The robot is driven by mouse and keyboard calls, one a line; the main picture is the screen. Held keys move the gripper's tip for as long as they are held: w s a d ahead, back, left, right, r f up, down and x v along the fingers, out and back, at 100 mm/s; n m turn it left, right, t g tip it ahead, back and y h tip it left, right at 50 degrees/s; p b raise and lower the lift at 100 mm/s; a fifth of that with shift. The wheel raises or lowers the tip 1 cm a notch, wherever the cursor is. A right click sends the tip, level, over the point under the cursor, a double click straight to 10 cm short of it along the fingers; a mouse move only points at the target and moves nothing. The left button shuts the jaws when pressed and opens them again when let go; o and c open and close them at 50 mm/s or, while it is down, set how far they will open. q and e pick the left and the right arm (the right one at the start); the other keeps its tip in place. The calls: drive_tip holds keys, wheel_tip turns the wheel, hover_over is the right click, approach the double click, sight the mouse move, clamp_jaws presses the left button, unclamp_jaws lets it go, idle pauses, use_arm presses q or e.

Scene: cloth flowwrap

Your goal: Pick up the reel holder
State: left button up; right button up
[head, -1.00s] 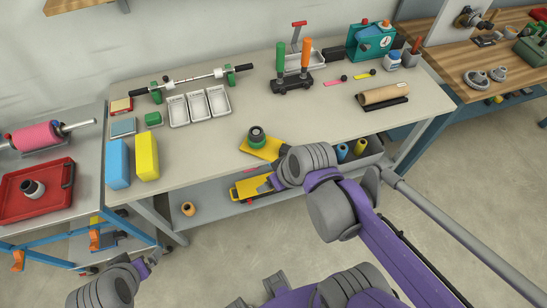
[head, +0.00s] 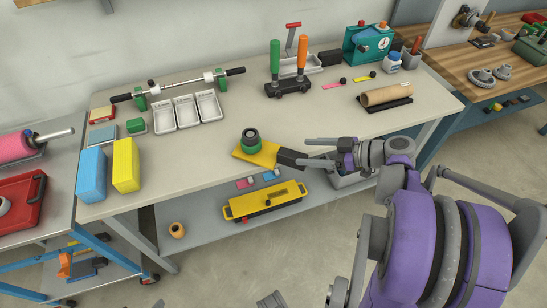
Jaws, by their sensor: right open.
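The reel holder appears to be the yellow plate (head: 262,155) with a dark handle (head: 291,158), lying near the front edge of the workbench. A green and black reel (head: 250,140) sits upright on it. My right gripper (head: 307,152) comes in from the right, with its grey fingers apart at the outer end of the handle. I cannot tell whether the handle end lies between the fingertips. My left gripper does not clearly show.
A yellow case (head: 266,200) lies below the bench edge on the lower shelf (head: 205,222). A cardboard roll (head: 386,96) lies to the right. White trays (head: 186,111) and blue and yellow blocks (head: 126,165) stand left.

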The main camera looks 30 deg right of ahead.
sight(286, 152)
drive_tip(key=x, duration=0.4)
drive_tip(key=shift+w+a+f, duration=0.1)
drive_tip(key=shift+a, duration=0.05)
drive_tip(key=x, duration=0.1)
drive_tip(key=b+x, duration=0.1)
drive_tip(key=x, duration=0.1)
drive_tip(key=f+x, duration=0.1)
drive_tip(key=shift+w, duration=0.1)
drive_tip(key=shift+w+f+b, duration=0.15)
drive_tip(key=shift+w+b, duration=0.15)
drive_tip(key=shift+w, duration=0.05)
clamp_jaws()
